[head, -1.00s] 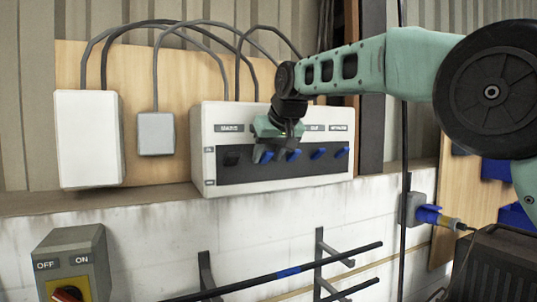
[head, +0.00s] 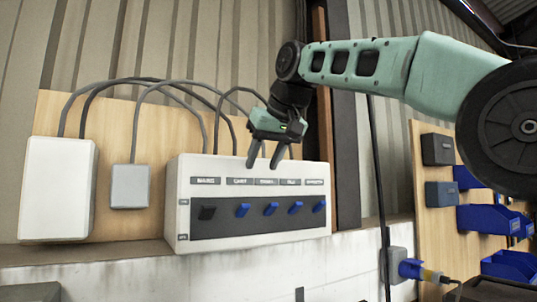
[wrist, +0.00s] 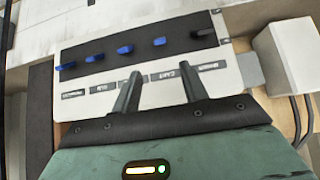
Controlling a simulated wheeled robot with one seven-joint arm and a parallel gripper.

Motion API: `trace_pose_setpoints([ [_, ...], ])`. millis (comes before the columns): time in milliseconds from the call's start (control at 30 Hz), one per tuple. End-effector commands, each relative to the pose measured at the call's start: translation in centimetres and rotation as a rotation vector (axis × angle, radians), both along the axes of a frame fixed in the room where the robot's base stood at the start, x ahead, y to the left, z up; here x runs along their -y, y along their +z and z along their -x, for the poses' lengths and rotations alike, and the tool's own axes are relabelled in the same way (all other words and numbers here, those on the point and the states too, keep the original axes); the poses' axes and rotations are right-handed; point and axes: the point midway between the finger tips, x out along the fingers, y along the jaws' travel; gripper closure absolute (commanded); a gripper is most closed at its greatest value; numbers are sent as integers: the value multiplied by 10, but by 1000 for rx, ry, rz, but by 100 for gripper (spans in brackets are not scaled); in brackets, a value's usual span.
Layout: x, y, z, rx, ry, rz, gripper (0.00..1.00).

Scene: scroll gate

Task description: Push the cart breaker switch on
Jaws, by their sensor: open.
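The white breaker box (head: 250,243) is on the wall board, with a dark strip of switches. The cart switch (head: 242,210) is the blue lever under the "CART" label, right of the black mains lever (head: 207,212). It looks tilted like the other blue levers; the small on/off marks are too small to read. In the wrist view, which is upside down, the cart switch (wrist: 160,41) stands clear beyond my fingertips. My gripper (head: 266,160) is open and empty, fingers pointing down at the box's top edge, above the label row and apart from the levers.
A white box (head: 57,190) and a small grey box (head: 130,187) stand left of the breaker box, with grey cables arching above. A vertical post is just to the right. Blue bins (head: 488,220) and a plugged socket (head: 400,265) are farther right.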

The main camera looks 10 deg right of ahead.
Motion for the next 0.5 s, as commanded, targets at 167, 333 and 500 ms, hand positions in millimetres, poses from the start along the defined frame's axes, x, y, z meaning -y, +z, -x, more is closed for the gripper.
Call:
trace_pose_setpoints([
  [167, 5, 16, 13, 1, 0, 0, 56],
  [333, 7, 20, 16, 0, 0, 0, 56],
  [500, 7, 20, 16, 0, 0, 0, 56],
])
